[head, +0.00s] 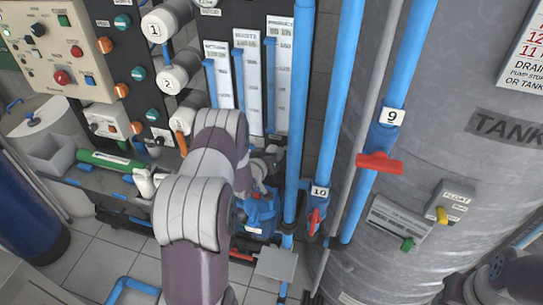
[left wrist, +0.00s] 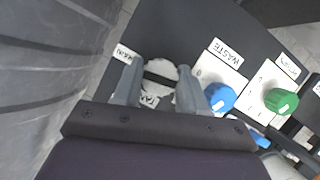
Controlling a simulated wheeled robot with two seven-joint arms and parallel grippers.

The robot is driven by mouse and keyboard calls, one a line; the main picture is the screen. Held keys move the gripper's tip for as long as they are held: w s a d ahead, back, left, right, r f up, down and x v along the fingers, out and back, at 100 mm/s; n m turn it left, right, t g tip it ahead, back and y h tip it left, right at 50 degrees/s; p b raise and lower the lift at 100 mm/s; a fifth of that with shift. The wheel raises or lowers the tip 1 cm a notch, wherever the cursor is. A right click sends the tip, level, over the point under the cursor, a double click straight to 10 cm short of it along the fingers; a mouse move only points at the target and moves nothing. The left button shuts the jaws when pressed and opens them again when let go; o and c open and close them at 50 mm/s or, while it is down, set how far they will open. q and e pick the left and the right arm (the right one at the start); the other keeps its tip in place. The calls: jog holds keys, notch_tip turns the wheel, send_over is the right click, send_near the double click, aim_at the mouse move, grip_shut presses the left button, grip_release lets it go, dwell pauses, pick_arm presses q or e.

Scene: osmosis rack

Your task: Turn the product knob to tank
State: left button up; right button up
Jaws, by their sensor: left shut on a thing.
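My left gripper (left wrist: 158,78) is shut on a round white knob with a dark bar across its face, one finger on each side, in the left wrist view. This appears to be the product knob (left wrist: 160,71); no product label is legible beside it. Small white labels stand beside it, one at its upper left and one below that seems to read TANK. Its pointer direction is hard to tell. In the head view my left arm hides most of the gripper and the knob. My right gripper is not in view.
A blue waste knob (left wrist: 219,97) and a green knob (left wrist: 281,101) sit right of the held knob. In the head view, blue pipes, a red valve handle (head: 379,163) and the grey tank (head: 460,80) stand to the right. A control panel (head: 62,45) is upper left.

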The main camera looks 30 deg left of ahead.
pick_arm(q)
jog(key=shift+s+f+n+t+h+b, duration=0.1)
jog(key=shift+n+t+h+b, duration=0.9)
jog(key=shift+n, duration=1.1)
jog(key=shift+w+f+n+t+h+b, duration=0.15)
jog(key=shift+n+t+h+b, duration=0.35)
jog(key=shift+n+b, duration=1.3)
jog(key=shift+s+f+n+t+h+b, duration=0.15)
jog(key=shift+n+t+h+b, duration=0.6)
jog(key=shift+n, duration=1.65)
jog(key=shift+r+n+y, duration=0.1)
jog(key=shift+n+y, duration=0.2)
jog(key=shift+y, duration=0.05)
jog(key=o, duration=1.1)
jog(key=shift+a+t, duration=0.1)
jog(key=shift+t, duration=0.15)
jog(key=shift+c, duration=0.2)
jog(key=s+a+b, duration=0.2)
jog(key=s, duration=1)
jog(key=shift+s+f+b, duration=0.3)
jog(key=shift+f+b, duration=0.1)
jog(key=shift+f, duration=0.05)
